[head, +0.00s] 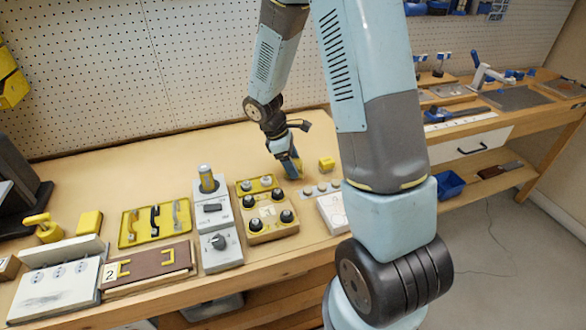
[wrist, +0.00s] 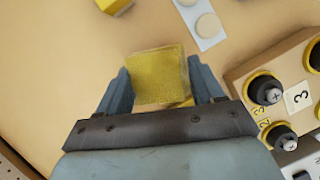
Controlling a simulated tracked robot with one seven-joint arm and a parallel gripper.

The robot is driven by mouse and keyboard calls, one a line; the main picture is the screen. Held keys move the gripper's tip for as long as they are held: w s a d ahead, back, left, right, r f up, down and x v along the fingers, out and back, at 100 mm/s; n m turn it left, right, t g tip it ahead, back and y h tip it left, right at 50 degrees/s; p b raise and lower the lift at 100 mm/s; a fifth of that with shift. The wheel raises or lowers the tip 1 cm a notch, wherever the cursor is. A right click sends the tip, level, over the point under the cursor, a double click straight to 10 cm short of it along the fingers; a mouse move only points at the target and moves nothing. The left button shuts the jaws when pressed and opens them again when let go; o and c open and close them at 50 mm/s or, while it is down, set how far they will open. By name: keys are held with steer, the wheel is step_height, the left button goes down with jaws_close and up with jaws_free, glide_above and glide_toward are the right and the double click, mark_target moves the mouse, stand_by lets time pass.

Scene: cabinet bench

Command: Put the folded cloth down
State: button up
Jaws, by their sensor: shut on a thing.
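The folded cloth (wrist: 158,76) is a small yellow square block-like thing in the wrist view. My gripper (wrist: 160,88) is shut on it, with one grey-blue finger on each side. In the head view my gripper (head: 291,168) is low over the bench, just behind and right of the box with black knobs. The cloth is mostly hidden by the fingers there. I cannot tell whether the cloth touches the bench top.
The knob box (head: 266,212), marked 3 in the wrist view, stands close by. A yellow block (head: 326,163) lies right of my gripper. A pale strip with round buttons (head: 318,189) lies in front. The bench top (head: 150,165) behind the panels is clear.

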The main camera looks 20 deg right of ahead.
steer(key=shift+f, duration=1.15)
steer(key=shift+f, duration=0.1)
steer(key=o, duration=1.2)
steer(key=v, duration=1.2)
steer(key=s+d+r+m+t+y, duration=0.25)
steer(key=s+r+m, duration=0.5)
steer(key=r, duration=0.75)
steer(key=shift+s+d+r+m+t+y, duration=0.3)
steer(key=shift+s+r+m+t, duration=0.8)
steer(key=shift+s, duration=1.5)
steer(key=shift+s+d+r+m+t+y, duration=0.2)
steer(key=shift+s+d+r+m+t, duration=0.5)
steer(key=shift+s+r, duration=1.35)
steer(key=shift+s+d+r+m+t+y, duration=0.2)
steer(key=shift+s+r+m+t, duration=0.75)
steer(key=shift+s, duration=2.2)
